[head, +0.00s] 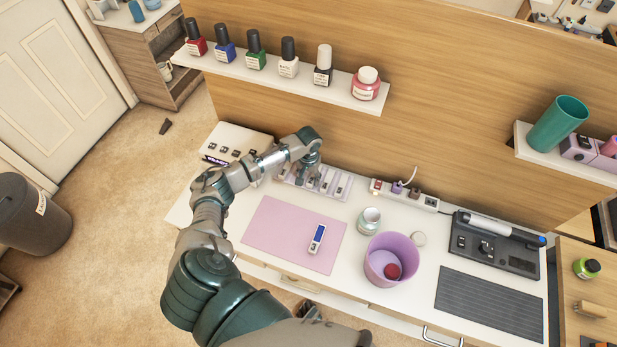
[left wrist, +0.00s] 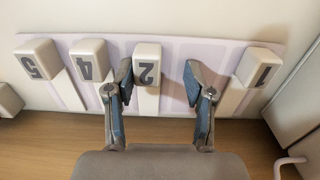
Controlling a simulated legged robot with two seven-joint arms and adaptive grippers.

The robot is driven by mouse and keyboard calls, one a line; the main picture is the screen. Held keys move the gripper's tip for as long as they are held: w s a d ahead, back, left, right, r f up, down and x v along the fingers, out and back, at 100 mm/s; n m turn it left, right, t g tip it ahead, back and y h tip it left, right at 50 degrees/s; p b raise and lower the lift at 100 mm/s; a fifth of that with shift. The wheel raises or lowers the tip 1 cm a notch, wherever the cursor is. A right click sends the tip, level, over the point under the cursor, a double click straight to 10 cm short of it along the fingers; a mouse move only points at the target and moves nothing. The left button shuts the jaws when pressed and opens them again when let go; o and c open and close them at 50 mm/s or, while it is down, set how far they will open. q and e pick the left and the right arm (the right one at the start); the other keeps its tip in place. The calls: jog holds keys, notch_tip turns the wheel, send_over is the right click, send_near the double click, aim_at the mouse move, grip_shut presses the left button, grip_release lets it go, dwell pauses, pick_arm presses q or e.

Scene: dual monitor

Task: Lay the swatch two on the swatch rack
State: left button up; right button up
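The swatch rack (left wrist: 225,60) is a pale lilac board on the white desk; it also shows in the head view (head: 341,196), partly hidden by my arm. Swatch two (left wrist: 147,70), a white block marked 2 with a pale strip, is at the rack between swatch 4 (left wrist: 88,62) and swatch 1 (left wrist: 258,67). A wider gap lies between 2 and 1. My left gripper (left wrist: 160,88) is open, fingers either side of swatch two, the left finger very close to it. In the head view this gripper (head: 309,168) is over the rack. My right gripper cannot be made out clearly.
Swatch 5 (left wrist: 36,60) is at the rack's left end. A pink mat (head: 270,225) with a blue and white device (head: 317,238) lies in front. A jar (head: 369,220), purple bin (head: 392,250) and power strip (head: 420,200) stand to the right. A bottle shelf (head: 300,85) hangs above.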

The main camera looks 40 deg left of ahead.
aim_at(312, 179)
pick_arm(q)
jog(key=shift+d+r, duration=0.2)
jog(key=shift+d, duration=0.65)
jog(key=shift+d+r, duration=0.1)
jog(key=shift+d, duration=0.05)
jog(key=shift+r, duration=0.8)
jog(key=r, duration=0.2)
jog(key=a+r+p, duration=0.1)
jog(key=r, duration=0.3)
jog(key=shift+a+r, duration=0.35)
jog(key=shift+r, duration=0.05)
jog(key=r, duration=0.1)
jog(key=d+r, duration=0.1)
jog(key=r, duration=0.2)
jog(key=shift+d+p, duration=0.3)
jog(key=shift+p, duration=0.05)
pick_arm(e)
jog(key=s+d+f, duration=0.2)
jog(key=s, duration=0.1)
jog(key=shift+s+d+f, duration=0.1)
jog(key=shift+s+f, duration=0.1)
jog(key=shift+s, duration=0.1)
